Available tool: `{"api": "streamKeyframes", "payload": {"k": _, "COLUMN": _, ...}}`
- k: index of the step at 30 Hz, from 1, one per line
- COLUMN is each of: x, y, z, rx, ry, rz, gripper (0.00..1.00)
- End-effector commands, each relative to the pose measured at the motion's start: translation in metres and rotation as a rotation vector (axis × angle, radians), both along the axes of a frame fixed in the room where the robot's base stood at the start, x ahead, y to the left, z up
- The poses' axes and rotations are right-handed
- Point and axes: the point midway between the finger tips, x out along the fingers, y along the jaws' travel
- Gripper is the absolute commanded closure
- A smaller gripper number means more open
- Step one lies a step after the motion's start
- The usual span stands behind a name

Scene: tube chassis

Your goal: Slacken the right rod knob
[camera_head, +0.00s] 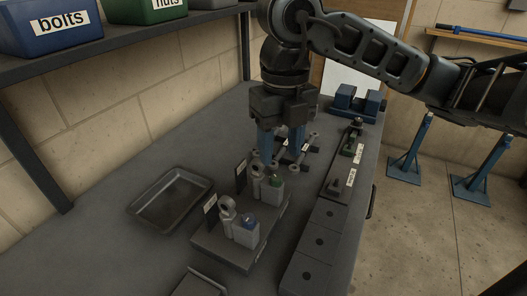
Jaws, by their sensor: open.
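A dark base block (222,250) on the bench carries a near fixture and a far fixture. The near one has a light grey upright clamp (228,212) beside a pale block with a blue piece (249,222) on top. The far one has a similar grey clamp (257,178) and a pale block with a green piece (275,181). I cannot tell which part is the right rod knob. My gripper (282,158) points down with its blue fingers apart, just behind and above the far fixture. Its fingertips overlap grey parts there, and contact cannot be judged.
An empty dark tray (165,207) lies left of the fixtures. A long dark rail (318,235) runs along the right side of the bench. A blue vise (357,102) stands at the back right. A shelf with a blue bolts bin (58,27) and a green nuts bin (145,8) overhangs the left.

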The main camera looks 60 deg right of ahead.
Motion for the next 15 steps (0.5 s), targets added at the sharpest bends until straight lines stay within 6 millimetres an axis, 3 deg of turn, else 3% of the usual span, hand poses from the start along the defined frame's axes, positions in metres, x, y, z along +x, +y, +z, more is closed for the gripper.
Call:
{"api": "streamKeyframes", "payload": {"k": 5, "x": 0.002, "y": -0.003, "z": -0.005, "rx": -0.039, "ry": -0.009, "rz": 0.002, "gripper": 0.50}}
{"api": "streamKeyframes", "payload": {"k": 15, "x": 0.002, "y": -0.002, "z": -0.056, "rx": -0.034, "ry": -0.008, "rz": 0.001, "gripper": 0.50}}
